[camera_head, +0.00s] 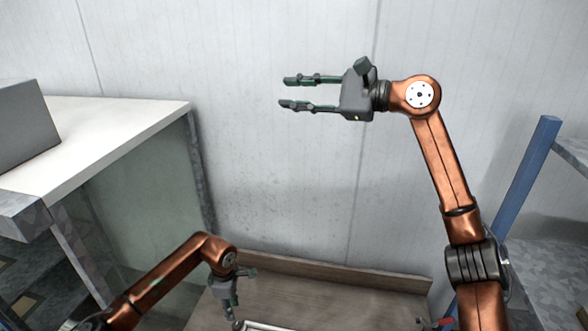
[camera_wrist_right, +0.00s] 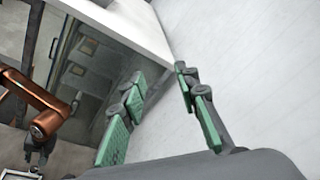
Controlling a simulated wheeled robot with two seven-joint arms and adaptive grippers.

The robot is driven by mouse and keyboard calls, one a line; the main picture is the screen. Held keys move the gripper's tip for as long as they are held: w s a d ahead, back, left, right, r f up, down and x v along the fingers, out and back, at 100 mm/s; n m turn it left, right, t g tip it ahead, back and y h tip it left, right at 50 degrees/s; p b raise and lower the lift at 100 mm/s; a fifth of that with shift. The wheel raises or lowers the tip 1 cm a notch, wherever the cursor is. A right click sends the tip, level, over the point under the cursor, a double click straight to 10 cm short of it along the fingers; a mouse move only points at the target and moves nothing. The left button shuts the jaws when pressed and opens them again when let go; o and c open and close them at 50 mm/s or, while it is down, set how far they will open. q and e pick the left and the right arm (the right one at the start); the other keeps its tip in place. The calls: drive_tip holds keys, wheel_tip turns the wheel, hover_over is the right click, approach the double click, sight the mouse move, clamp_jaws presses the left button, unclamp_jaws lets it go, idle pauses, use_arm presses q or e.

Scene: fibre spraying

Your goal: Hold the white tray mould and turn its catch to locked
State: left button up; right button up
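The white tray mould (camera_head: 262,326) shows only as a pale rim at the bottom edge of the head view, mostly cut off. Part of its frame also shows in the right wrist view (camera_wrist_right: 20,174), at the lower left corner. My left gripper (camera_head: 235,322) points down at the mould's left end. Whether its fingers are closed on the rim is unclear. My right gripper (camera_head: 282,94) is raised high in front of the wall, fingers pointing left, open and empty. Its spread fingers also show in the right wrist view (camera_wrist_right: 160,77). The catch cannot be made out.
A wooden table with a raised back board (camera_head: 330,275) lies below, against the pale panel wall (camera_head: 290,190). A white-topped cabinet (camera_head: 110,125) with a grey box (camera_head: 22,122) stands at left. A blue post (camera_head: 522,185) and grey shelves (camera_head: 555,255) stand at right.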

drive_tip(key=w+f+m+g+h, duration=0.1)
drive_tip(key=w+f, duration=0.2)
drive_tip(key=f, duration=0.7)
drive_tip(key=w+f+m, duration=0.1)
drive_tip(key=w+f, duration=0.2)
drive_tip(key=f, duration=0.6)
drive_tip(key=m+g, duration=0.3)
drive_tip(key=m, duration=0.3)
approach(272, 327)
drive_tip(key=shift+w+a+r+h, duration=0.4)
drive_tip(key=shift+a+r, duration=0.1)
drive_tip(key=shift+a, duration=0.2)
drive_tip(key=shift+s+a+f, duration=0.1)
drive_tip(key=shift+s+f, duration=0.05)
drive_tip(key=shift+f, duration=0.15)
drive_tip(key=shift+a+f, duration=0.15)
drive_tip(key=shift+a, duration=0.2)
drive_tip(key=shift+x, duration=3.45)
drive_tip(key=shift+c, duration=0.4)
clamp_jaws()
